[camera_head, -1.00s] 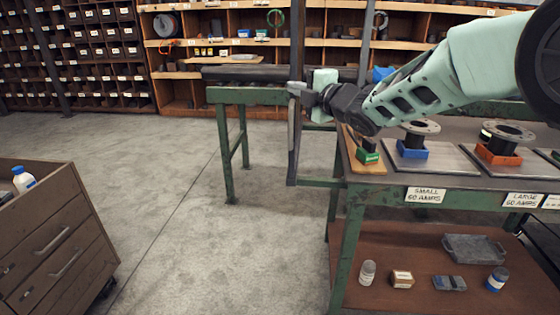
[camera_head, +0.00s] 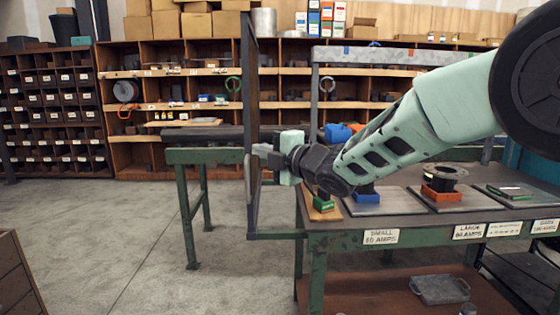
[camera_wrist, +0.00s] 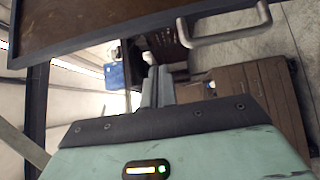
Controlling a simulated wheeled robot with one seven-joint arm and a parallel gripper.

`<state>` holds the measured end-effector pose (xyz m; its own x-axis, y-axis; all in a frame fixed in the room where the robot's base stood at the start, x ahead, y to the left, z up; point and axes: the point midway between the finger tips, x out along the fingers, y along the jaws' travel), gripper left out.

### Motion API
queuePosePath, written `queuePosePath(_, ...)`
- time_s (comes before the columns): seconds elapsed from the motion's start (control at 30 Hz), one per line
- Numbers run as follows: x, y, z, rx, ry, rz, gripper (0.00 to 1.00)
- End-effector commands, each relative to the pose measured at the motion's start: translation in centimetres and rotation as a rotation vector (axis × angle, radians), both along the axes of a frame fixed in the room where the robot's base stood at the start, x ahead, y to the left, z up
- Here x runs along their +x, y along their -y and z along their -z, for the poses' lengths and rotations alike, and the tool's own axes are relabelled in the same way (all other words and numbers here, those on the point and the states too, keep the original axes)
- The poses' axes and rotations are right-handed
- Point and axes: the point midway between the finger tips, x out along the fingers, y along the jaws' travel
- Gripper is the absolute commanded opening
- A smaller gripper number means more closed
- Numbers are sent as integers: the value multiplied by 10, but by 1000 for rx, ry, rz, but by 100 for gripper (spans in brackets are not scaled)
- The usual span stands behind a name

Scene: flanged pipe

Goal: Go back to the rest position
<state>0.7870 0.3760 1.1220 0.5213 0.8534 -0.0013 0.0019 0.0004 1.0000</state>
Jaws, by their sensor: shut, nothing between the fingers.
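My arm reaches in from the right in the head view, and my gripper (camera_head: 262,150) points left, raised above the bench's left end. Its fingers are together and empty, and they also show closed in the wrist view (camera_wrist: 158,86). A dark pipe (camera_head: 202,134) lies on a green stand (camera_head: 190,157) behind it. A dark flange (camera_head: 446,172) rests on an orange block (camera_head: 440,192) on the workbench. A blue block (camera_head: 367,197) sits on the grey plate to the left, partly hidden by my arm. A green block (camera_head: 324,203) is on a wooden board.
Shelves (camera_head: 190,90) with boxes line the back wall. A brown drawer cabinet (camera_head: 14,280) shows at the lower left. The concrete floor (camera_head: 130,230) between is clear.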

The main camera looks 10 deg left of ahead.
Motion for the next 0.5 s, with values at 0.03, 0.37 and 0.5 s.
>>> queuePosePath(0.03,-5,8,1,0,0,1,0)
queuePosePath(0.37,-27,44,1,-1,-1,0,0)
queuePosePath(0.5,-31,57,-2,7,-83,45,0)
